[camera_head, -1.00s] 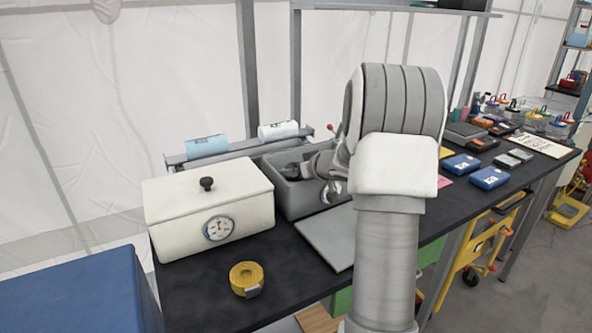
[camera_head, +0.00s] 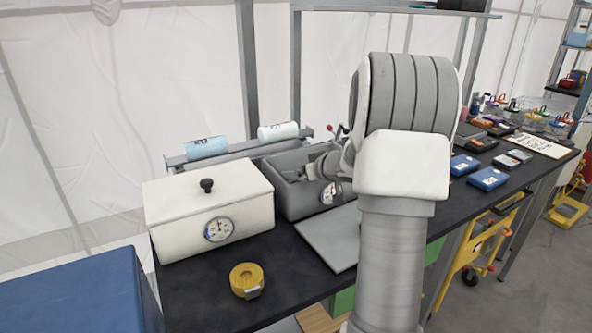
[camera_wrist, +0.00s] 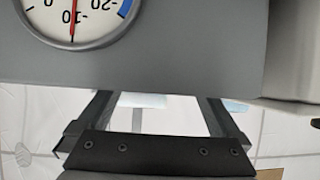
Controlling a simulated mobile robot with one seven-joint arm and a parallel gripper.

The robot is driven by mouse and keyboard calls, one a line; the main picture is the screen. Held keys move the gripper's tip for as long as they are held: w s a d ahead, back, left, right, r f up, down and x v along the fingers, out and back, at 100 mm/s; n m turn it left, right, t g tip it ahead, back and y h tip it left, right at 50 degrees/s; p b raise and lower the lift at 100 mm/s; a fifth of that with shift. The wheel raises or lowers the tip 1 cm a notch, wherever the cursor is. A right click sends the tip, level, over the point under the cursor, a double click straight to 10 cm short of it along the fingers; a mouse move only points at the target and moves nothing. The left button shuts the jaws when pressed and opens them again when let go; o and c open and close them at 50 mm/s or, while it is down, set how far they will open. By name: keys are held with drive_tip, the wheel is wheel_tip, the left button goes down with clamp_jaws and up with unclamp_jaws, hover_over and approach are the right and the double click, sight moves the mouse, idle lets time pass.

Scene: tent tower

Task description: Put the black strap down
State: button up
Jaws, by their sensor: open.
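I cannot make out the black strap in either view. The open grey box (camera_head: 294,201) with a round dial on its front stands on the dark bench, and its inside is partly hidden by my arm. My gripper is at this box. In the wrist view my gripper (camera_wrist: 157,102) is open, its two fingers spread wide. Their tips are hidden behind the grey box wall (camera_wrist: 190,55), which carries the dial (camera_wrist: 75,15), seen upside down. No strap shows between the visible parts of the fingers.
A white lidded box (camera_head: 176,228) with a dial stands left of the grey box. A flat grey panel (camera_head: 330,237) lies in front, and a yellow tape roll (camera_head: 247,278) nearer. Light blue (camera_head: 206,147) and white rolls lie behind. Blue cases (camera_head: 488,179) lie to the right.

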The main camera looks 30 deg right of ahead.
drive_tip(key=p+v, duration=0.2)
drive_tip(key=v, duration=0.7)
drive_tip(key=shift+r, duration=0.2)
